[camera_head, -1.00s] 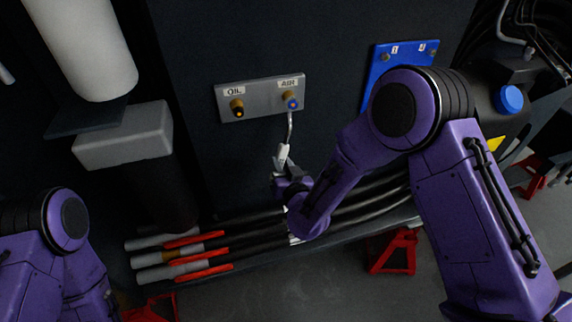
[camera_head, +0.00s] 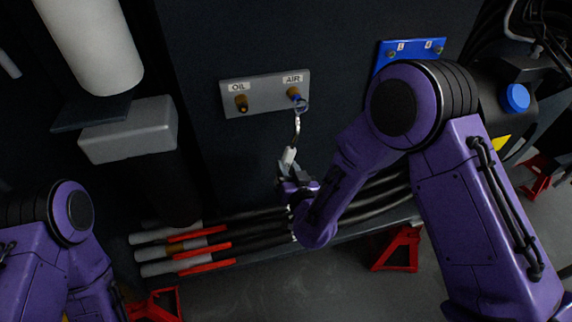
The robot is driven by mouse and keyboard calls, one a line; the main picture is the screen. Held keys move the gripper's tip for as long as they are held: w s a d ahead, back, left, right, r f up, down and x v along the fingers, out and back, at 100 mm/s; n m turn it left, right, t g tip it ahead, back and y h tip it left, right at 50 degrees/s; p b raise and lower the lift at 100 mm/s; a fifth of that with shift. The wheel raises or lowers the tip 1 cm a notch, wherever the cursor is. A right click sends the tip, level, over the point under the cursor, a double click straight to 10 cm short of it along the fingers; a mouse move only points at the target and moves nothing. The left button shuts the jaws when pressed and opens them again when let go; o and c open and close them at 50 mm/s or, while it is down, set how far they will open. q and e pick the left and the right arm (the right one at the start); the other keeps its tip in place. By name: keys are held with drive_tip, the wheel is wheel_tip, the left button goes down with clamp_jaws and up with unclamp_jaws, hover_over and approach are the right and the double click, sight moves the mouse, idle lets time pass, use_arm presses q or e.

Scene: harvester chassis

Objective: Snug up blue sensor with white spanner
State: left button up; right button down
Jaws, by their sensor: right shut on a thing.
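The blue sensor (camera_head: 294,94) sits in a brass fitting under the AIR label on the grey plate (camera_head: 265,97). The white spanner (camera_head: 289,155) hangs below it, its metal ring end up at the blue sensor. Whether the ring encloses the sensor or only overlaps it in the picture, I cannot tell. My right gripper (camera_head: 288,178) is shut on the spanner's lower handle. My left arm shows at the lower left, but its gripper is out of view.
A dark fitting (camera_head: 241,103) sits under the OIL label on the same plate. A blue plate (camera_head: 405,52) is at the upper right. Black hoses with red and grey ends (camera_head: 185,251) run below. Red stands (camera_head: 400,248) are on the floor.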

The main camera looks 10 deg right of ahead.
drive_tip(key=s, duration=0.8)
drive_tip(key=shift+d, duration=0.15)
idle(1.0)
